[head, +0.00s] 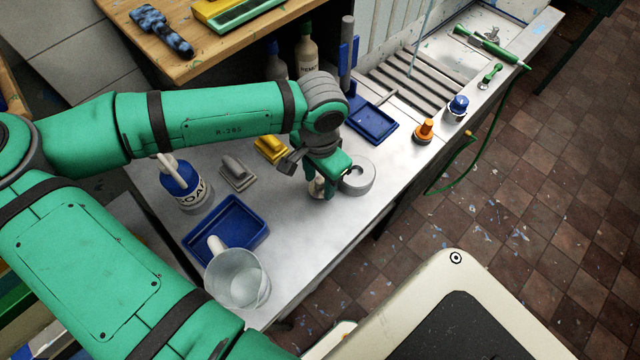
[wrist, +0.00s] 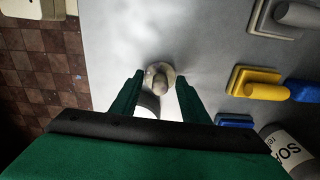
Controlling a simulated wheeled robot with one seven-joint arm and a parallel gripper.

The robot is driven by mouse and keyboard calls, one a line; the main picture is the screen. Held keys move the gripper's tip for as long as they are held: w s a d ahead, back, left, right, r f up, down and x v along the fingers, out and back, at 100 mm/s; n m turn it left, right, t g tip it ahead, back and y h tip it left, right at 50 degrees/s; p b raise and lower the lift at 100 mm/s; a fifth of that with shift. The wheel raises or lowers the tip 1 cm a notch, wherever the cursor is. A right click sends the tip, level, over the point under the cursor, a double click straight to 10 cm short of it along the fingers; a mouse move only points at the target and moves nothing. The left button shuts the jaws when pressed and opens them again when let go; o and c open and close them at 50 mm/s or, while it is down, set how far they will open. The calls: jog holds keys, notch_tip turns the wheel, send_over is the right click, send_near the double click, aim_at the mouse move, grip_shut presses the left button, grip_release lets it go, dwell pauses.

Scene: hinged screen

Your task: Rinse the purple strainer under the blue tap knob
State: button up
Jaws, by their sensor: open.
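I cannot make out a purple strainer in either view. The blue tap knob (head: 458,104) stands on the counter's right part, beside the sink (head: 450,55). My gripper (head: 319,190) is open over the middle of the counter, pointing down. In the wrist view my gripper (wrist: 160,76) has a small pale round thing with a greyish knob (wrist: 160,85) between its fingertips; contact cannot be told. In the head view my fingers partly hide this thing.
An orange knob (head: 424,131) stands left of the blue one. A blue tray (head: 372,124), a yellow block (head: 271,149), a grey block (head: 237,174), a soap bottle (head: 183,187), another blue tray (head: 225,222) and a clear jug (head: 238,280) stand around.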

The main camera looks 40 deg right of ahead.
grip_shut()
dwell(0.3)
